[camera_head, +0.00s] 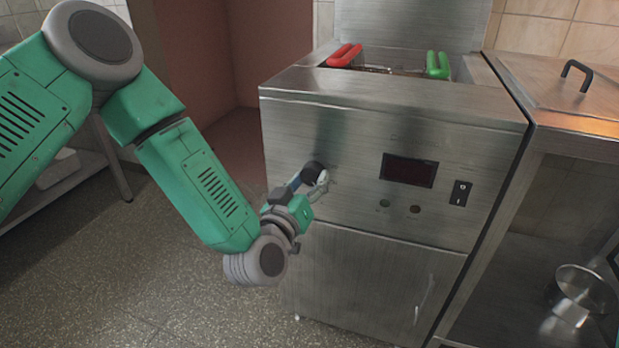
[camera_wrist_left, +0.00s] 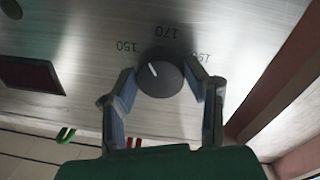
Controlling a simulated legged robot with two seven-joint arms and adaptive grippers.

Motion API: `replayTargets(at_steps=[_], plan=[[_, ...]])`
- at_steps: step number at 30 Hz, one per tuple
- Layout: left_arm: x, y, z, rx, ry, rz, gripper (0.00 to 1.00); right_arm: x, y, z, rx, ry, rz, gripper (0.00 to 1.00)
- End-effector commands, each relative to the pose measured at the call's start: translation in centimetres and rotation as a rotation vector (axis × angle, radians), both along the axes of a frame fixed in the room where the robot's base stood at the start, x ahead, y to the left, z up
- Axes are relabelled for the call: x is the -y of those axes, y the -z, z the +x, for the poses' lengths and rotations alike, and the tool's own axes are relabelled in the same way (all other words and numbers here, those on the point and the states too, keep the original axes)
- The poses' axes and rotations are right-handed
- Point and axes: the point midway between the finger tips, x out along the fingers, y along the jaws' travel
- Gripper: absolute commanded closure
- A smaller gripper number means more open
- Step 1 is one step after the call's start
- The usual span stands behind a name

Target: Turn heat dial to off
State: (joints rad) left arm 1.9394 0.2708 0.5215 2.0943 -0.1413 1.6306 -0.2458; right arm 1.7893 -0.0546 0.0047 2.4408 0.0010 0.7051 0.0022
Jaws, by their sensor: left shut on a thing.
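The heat dial (camera_head: 312,171) is a round black knob on the left of the fryer's steel front panel. In the left wrist view the dial (camera_wrist_left: 161,75) shows a white pointer line, which points up and slightly left in the picture, between the printed marks 150 and 170. A third mark, partly hidden, stands on the right. My left gripper (camera_head: 318,180) is at the panel with its fingers on either side of the dial. In the left wrist view the left gripper (camera_wrist_left: 162,86) is shut on the dial. My right gripper is not in view.
The steel fryer (camera_head: 390,110) has a dark display (camera_head: 408,170), two small buttons and a black rocker switch (camera_head: 460,193). Red handles (camera_head: 344,56) and green handles (camera_head: 437,65) stand on top. A lidded counter with a pot (camera_head: 582,289) below is at the right. Floor at the left is clear.

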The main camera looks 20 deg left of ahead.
Motion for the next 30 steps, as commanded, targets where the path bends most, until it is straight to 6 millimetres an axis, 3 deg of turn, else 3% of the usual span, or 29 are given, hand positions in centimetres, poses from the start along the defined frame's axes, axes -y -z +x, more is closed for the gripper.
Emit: replayTargets(at_steps=[30], plan=[[-0.1, 0.1, 0.1, -0.032, -0.01, -0.967, 0.88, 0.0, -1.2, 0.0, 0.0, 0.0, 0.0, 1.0]])
